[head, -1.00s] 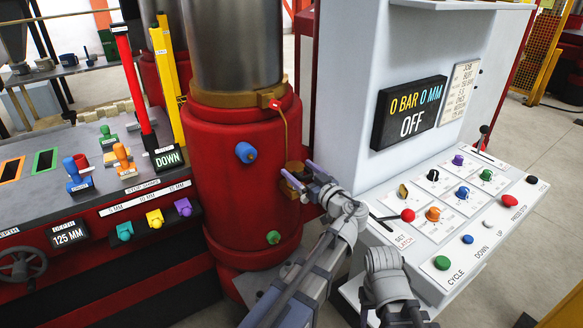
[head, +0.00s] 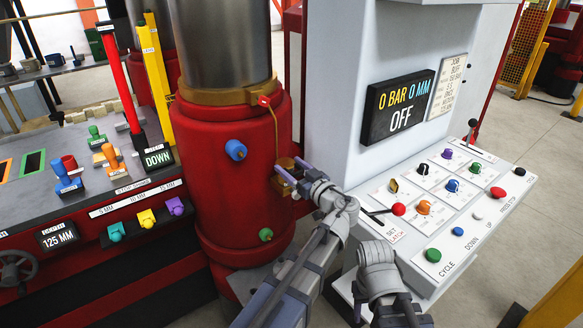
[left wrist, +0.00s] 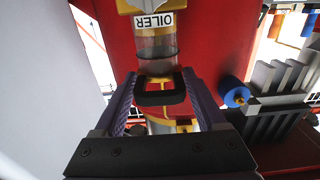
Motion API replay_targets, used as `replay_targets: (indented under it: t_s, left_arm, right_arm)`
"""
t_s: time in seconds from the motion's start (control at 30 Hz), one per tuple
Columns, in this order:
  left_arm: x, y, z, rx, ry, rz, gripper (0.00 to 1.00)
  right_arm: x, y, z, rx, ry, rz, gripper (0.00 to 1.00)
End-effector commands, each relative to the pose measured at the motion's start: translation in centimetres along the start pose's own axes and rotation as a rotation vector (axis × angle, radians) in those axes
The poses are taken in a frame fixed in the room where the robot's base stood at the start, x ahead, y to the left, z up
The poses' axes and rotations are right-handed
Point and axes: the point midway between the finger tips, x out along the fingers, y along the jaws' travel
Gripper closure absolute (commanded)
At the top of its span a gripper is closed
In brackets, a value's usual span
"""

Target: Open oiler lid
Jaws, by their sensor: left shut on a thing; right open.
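The oiler (left wrist: 155,45) is a clear glass with dark fluid and yellow fittings. Its label (left wrist: 153,21) shows upside down in the left wrist view. A dark loop-shaped handle (left wrist: 160,96) on the yellow lid part (left wrist: 178,126) lies between the fingers of my left gripper (left wrist: 165,100), which is shut on it. In the head view, my left gripper (head: 290,172) is at the brass-coloured oiler on the side of the red cylinder and partly hides it. I cannot tell how far the lid is open. A link of my right arm shows at lower right; its fingers are not visible.
The red press cylinder (head: 235,205) has a blue knob (head: 236,150) and a green knob (head: 265,235). A white control panel with a red-ball lever (head: 399,209) and several buttons stands close at right. The display (head: 398,107) reads 0 BAR 0 MM OFF.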

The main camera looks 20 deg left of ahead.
Motion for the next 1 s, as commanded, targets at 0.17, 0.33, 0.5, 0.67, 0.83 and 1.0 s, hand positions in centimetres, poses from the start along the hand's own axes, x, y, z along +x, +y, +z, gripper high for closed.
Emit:
replay_targets:
  t_s: [0.17,0.33,0.5,0.67,0.83,1.0]
  left_arm:
    - [0.0,0.0,0.0,0.0,0.001,0.0,1.0]
    - [0.0,0.0,0.0,0.0,0.0,0.0,1.0]
    - [0.0,0.0,-0.4,0.0,-0.018,0.0,1.0]
    - [0.2,0.0,-1.3,0.0,-0.079,-0.002,1.0]
    - [0.4,-0.1,-2.5,0.0,-0.196,-0.003,1.0]
    - [0.8,0.0,-3.5,-0.001,-0.343,-0.003,1.0]
  right_arm:
    - [0.0,0.0,0.0,0.0,0.0,0.0,0.5]
    - [0.0,0.0,0.0,0.0,0.0,0.0,0.5]
    - [-0.8,0.1,0.1,0.0,0.0,0.0,0.5]
    - [-3.0,0.3,0.2,0.0,0.0,0.0,0.5]
    - [-6.8,0.7,0.4,0.0,0.0,0.0,0.5]
    - [-10.8,1.0,0.6,0.0,0.0,0.0,0.5]
